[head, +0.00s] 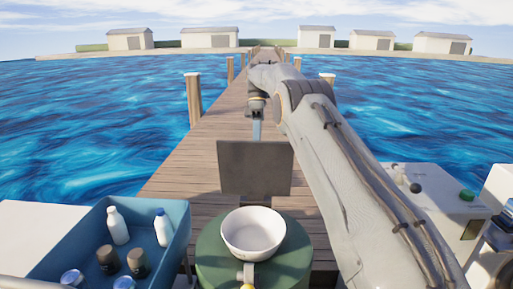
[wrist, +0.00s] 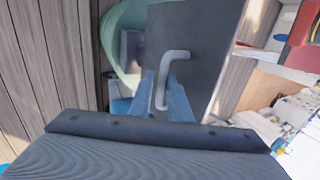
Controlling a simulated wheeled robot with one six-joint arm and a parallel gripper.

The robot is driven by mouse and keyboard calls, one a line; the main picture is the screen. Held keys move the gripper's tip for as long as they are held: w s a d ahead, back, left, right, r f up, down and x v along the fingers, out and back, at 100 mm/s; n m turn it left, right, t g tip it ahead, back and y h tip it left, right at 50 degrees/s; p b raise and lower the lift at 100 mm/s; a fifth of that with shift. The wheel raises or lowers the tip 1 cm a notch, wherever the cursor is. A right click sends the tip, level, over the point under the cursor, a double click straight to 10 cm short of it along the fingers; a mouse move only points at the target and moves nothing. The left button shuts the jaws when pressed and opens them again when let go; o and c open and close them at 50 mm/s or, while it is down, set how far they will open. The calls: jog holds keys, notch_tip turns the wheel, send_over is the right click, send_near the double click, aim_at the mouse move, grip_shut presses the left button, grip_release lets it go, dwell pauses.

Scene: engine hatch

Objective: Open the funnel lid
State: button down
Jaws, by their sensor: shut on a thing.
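The funnel lid is a flat dark grey panel (head: 255,168) that stands roughly upright behind the white round funnel bowl (head: 253,235). The bowl's mouth is uncovered. In the wrist view, the lid (wrist: 205,40) carries a bent light grey handle (wrist: 174,56). My gripper (wrist: 163,88) has its blue fingers on either side of this handle and is shut on it. In the head view, my gripper (head: 257,132) is at the lid's top edge, and the lid hides the handle and most of the fingers.
The bowl sits on a green round drum (head: 210,255). A blue crate (head: 68,243) with bottles and jars stands at the left. A white box (head: 440,200) with a green button (head: 467,195) is at the right. A wooden pier (head: 185,165) runs behind, with water on both sides.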

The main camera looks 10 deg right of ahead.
jog(key=shift+w+d, duration=0.15)
jog(key=shift+w, duration=0.25)
jog(key=c, duration=2)
grip_release()
jog(key=shift+o, duration=0.9)
jog(key=shift+w+d+f, duration=0.1)
jog(key=shift+w, duration=0.1)
jog(key=shift+s+a, duration=0.15)
jog(key=shift+a, duration=0.05)
jog(key=shift+s+p, duration=0.15)
jog(key=shift+p, duration=0.2)
